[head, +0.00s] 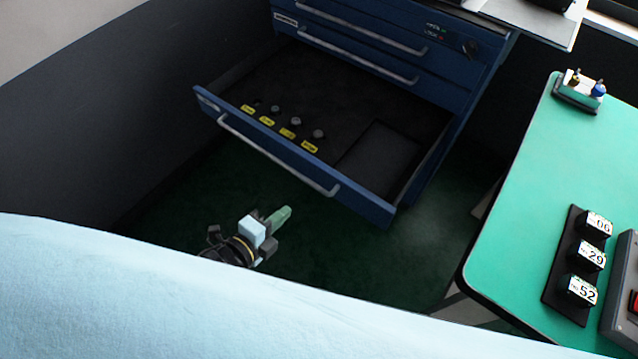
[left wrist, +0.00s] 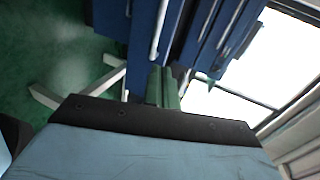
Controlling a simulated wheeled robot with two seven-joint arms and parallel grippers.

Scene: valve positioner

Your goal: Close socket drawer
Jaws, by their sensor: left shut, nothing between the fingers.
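The socket drawer (head: 290,160) is pulled far out of the blue cabinet (head: 450,60), below two shut drawers. Inside it, several sockets (head: 296,121) stand beside yellow labels, and a dark rectangular recess lies at the right. A long silver handle (head: 275,157) runs along its front. My left gripper (head: 282,214) is in front of the drawer, below its handle in the picture, apart from it and empty. Its green fingers are together. In the left wrist view the fingers (left wrist: 163,87) point toward the blue drawer fronts (left wrist: 190,40). My right gripper is not in view.
A green-topped table (head: 540,190) stands at the right, with a dark strip of numbered blocks (head: 583,258) and a small holder (head: 580,92). A dark wall (head: 120,100) is at the left. Dark green floor (head: 330,240) is open in front of the drawer.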

